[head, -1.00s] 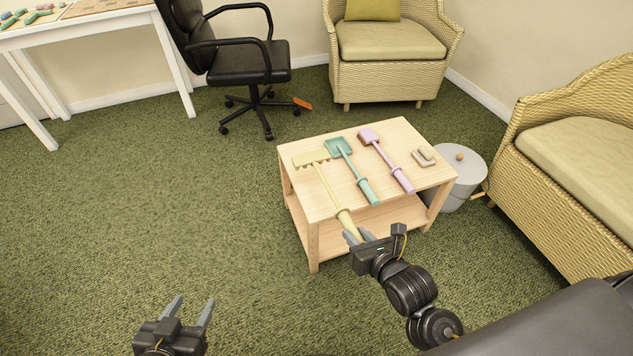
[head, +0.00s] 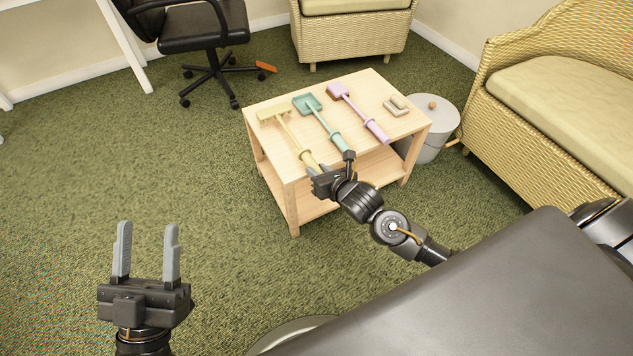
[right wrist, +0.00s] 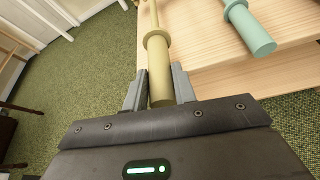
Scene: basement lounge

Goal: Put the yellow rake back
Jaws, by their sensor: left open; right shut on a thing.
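The yellow rake (head: 288,131) lies along the left side of the small wooden table's top, its toothed head toward the far left corner and its handle toward the near edge. My right gripper (head: 314,171) is shut on the handle end at that edge. In the right wrist view the rake handle (right wrist: 158,68) sits between the two fingers (right wrist: 158,92). Whether the rake rests fully on the table or is slightly raised, I cannot tell. My left gripper (head: 147,250) is open and empty above the carpet, left of the table.
A grey lidded bin (head: 430,115) and wicker armchair (head: 540,90) stand right. An office chair (head: 205,40) is behind. Left carpet is clear.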

